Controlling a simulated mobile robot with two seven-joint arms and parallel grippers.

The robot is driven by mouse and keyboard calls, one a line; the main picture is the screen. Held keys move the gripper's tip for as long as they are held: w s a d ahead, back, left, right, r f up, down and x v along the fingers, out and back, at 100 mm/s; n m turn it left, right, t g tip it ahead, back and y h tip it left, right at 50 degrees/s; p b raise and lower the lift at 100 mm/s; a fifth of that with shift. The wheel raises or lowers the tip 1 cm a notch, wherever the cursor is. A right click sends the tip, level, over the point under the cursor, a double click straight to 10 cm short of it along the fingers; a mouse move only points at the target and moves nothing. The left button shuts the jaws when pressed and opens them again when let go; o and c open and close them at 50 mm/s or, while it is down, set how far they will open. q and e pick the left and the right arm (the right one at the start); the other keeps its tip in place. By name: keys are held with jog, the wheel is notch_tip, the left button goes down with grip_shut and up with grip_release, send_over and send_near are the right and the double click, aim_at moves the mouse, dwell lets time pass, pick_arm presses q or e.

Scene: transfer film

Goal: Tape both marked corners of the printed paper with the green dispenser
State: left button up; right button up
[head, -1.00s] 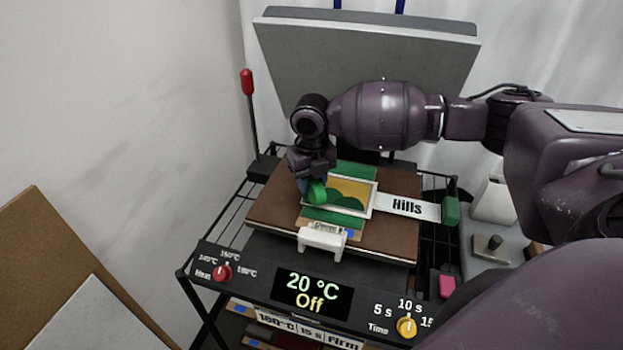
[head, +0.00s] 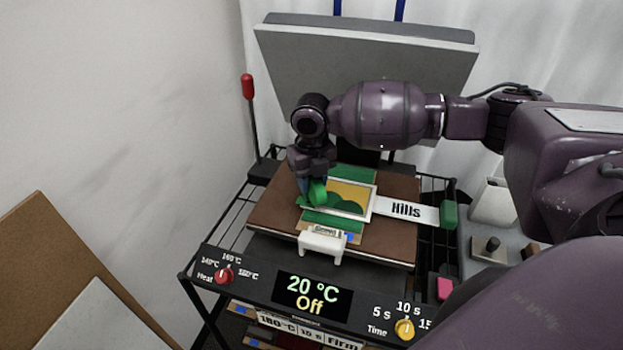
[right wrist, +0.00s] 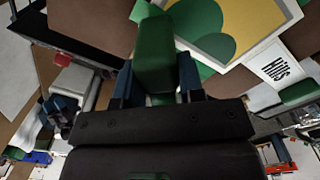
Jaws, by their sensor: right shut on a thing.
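My right gripper (head: 312,178) is shut on the green dispenser (head: 318,192) and points down at the left end of the printed paper (head: 352,194). In the right wrist view the dispenser (right wrist: 153,55) sits between the two blue fingers, close to the paper's edge. I cannot tell whether it touches the paper. The paper has a yellow sky, green hills and a white border; a white "Hills" strip (head: 408,209) extends from its right side. The marked corners are hard to make out; the gripper and dispenser cover part of the left side. My left gripper is out of view.
A green sheet (head: 318,218) lies under the paper on the brown press bed (head: 272,207). A white clip-like block (head: 322,241) stands at the front edge. The raised grey press lid (head: 360,70) is behind. A red-tipped lever (head: 248,90) stands at left.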

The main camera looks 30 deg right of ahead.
jog(key=shift+r, duration=2.7)
jog(key=shift+s+f, duration=0.1)
